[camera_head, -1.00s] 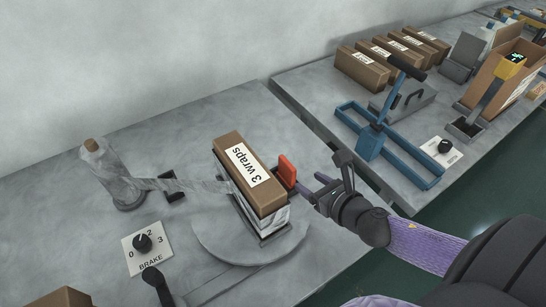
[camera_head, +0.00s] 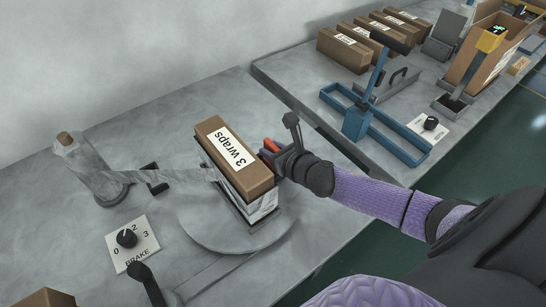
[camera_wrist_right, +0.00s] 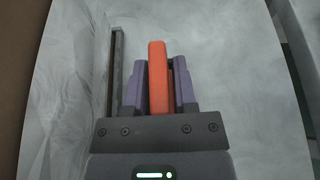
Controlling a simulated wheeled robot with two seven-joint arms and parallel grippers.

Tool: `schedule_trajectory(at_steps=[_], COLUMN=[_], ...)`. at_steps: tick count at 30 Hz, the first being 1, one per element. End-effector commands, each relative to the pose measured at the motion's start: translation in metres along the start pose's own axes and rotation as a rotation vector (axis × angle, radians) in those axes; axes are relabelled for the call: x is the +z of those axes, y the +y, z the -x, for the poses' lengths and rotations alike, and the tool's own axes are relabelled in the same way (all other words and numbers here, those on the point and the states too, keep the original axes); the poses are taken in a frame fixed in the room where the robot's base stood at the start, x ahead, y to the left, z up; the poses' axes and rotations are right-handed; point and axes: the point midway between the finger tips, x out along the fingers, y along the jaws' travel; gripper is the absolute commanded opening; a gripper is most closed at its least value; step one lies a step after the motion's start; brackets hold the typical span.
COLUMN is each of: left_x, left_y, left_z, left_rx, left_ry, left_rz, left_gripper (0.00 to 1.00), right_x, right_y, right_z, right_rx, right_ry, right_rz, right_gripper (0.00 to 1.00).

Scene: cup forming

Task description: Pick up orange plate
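The orange plate (camera_head: 271,145) is a small upright piece at the right side of the brown box (camera_head: 235,160) labelled "3 wraps". My right gripper (camera_head: 282,156) is beside the box with its fingers around the plate. In the right wrist view the orange plate (camera_wrist_right: 158,75) stands between the two purple-grey fingers (camera_wrist_right: 160,88), which lie close against both its sides. In the head view the gripper hides most of the plate. My left gripper is not in view.
The box stands on a round turntable (camera_head: 195,236), with film running to a roll (camera_head: 90,165) at left. A brake dial (camera_head: 127,238) and black-knobbed lever (camera_head: 140,272) are in front. A blue lever press (camera_head: 357,120) stands on the neighbouring table. A dark upright strip (camera_wrist_right: 115,75) stands left of the fingers.

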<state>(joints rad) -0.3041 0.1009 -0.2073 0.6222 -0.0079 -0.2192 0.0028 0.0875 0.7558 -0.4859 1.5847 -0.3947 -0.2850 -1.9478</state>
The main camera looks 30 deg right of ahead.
Motion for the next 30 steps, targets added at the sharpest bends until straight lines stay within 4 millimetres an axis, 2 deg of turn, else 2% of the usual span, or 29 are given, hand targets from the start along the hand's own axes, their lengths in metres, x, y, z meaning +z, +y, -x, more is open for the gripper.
schedule_trajectory(at_steps=[1,4,17,20,24,27,30], left_x=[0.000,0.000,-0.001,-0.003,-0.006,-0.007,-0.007], left_y=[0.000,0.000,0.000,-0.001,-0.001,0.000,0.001], left_z=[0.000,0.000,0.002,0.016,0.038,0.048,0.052], left_rx=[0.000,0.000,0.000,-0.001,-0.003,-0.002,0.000], left_ry=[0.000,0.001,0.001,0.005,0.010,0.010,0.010], left_rz=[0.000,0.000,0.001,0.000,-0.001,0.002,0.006], left_gripper=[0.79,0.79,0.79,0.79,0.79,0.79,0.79], right_x=[0.000,0.000,0.003,0.024,0.063,0.082,0.092], right_y=[0.000,0.000,0.000,-0.001,0.000,-0.001,-0.001], right_z=[0.000,0.000,0.001,0.009,0.025,0.034,0.038], right_rx=[0.000,0.000,0.000,0.001,0.001,-0.001,-0.001], right_ry=[0.000,0.000,-0.001,-0.005,-0.007,-0.005,-0.004], right_rz=[0.000,0.000,0.001,0.005,0.005,0.004,0.002], right_gripper=[0.22,0.00,0.00,0.00,0.00,0.00,0.00])
